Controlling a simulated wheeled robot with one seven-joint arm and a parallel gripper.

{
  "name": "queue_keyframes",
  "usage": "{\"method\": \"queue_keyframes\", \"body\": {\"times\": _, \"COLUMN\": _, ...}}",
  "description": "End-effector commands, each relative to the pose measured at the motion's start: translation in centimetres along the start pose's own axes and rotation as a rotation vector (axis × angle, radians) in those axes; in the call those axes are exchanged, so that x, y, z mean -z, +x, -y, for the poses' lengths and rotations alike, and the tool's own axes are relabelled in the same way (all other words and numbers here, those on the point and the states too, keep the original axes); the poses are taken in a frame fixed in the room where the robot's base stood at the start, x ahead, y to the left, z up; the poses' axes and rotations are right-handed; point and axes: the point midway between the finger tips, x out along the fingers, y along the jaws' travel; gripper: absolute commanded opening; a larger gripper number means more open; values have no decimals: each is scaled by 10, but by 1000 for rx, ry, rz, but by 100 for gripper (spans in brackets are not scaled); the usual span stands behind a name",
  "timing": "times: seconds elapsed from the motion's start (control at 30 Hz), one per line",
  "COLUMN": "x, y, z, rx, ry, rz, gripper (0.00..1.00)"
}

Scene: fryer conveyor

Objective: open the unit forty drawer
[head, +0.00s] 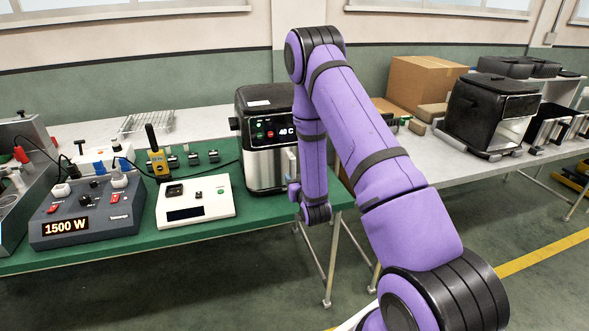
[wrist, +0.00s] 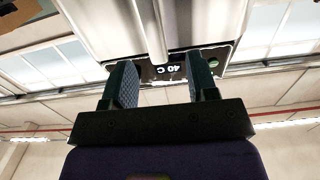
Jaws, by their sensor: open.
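The unit forty fryer (head: 257,108) is a black and silver box with a "40 C" display, standing at the right end of the green table. Its silver drawer front (head: 268,164) appears closed; my arm covers its right part. In the wrist view the picture is upside down: the "40 C" display (wrist: 171,70) shows between my fingers, and the pale vertical handle bar (wrist: 152,30) on the silver front runs up from there. My gripper (wrist: 162,72) is open and empty, its fingers either side of the handle's line. Contact with the handle cannot be told. The head view does not clearly show the fingers.
A grey "1500 W" box (head: 88,212), a white device (head: 195,203) and a yellow meter (head: 157,163) stand left of the fryer on the green table (head: 150,244). Another black fryer (head: 489,113) and a cardboard box (head: 424,82) are on the right bench. Floor in front is open.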

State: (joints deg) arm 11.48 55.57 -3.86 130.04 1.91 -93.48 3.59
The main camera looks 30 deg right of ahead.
Motion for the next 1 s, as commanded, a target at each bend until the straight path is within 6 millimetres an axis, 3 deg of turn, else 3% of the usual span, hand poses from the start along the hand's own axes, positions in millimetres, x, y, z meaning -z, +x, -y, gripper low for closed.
{"method": "queue_keyframes", "body": {"times": 0.1, "x": -13, "y": -5, "z": -3, "rx": -2, "ry": -3, "rz": -23, "gripper": 53}}
{"method": "queue_keyframes", "body": {"times": 0.27, "x": -15, "y": -2, "z": -4, "rx": -3, "ry": -4, "rz": -37, "gripper": 53}}
{"method": "queue_keyframes", "body": {"times": 0.8, "x": -12, "y": 82, "z": -5, "rx": -3, "ry": -4, "rz": -37, "gripper": 53}}
{"method": "queue_keyframes", "body": {"times": 1.0, "x": -11, "y": 98, "z": -5, "rx": -3, "ry": -4, "rz": -34, "gripper": 53}}
